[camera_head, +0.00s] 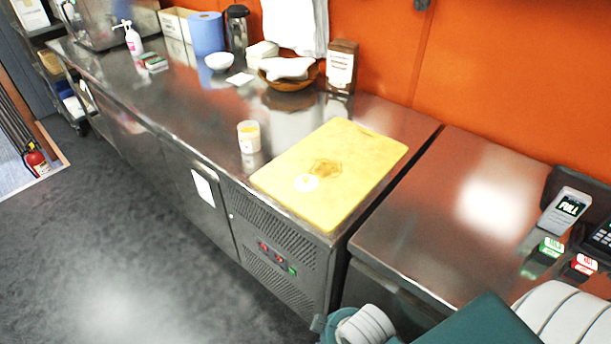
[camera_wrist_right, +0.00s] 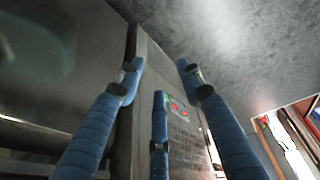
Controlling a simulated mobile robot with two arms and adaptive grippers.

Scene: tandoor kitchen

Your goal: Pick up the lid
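A small flat white disc (camera_head: 305,182), which looks like the lid, lies on the near left part of a yellow cutting board (camera_head: 372,146). The disc is not visible in that view. My left gripper is in neither view.
The steel counter (camera_head: 190,105) runs to the far left. A wooden bowl (camera_head: 288,83), a blue paper roll (camera_head: 207,35) and a pump bottle (camera_head: 132,40) stand towards its back. A lower steel surface (camera_head: 440,215) at right holds small devices (camera_head: 565,210).

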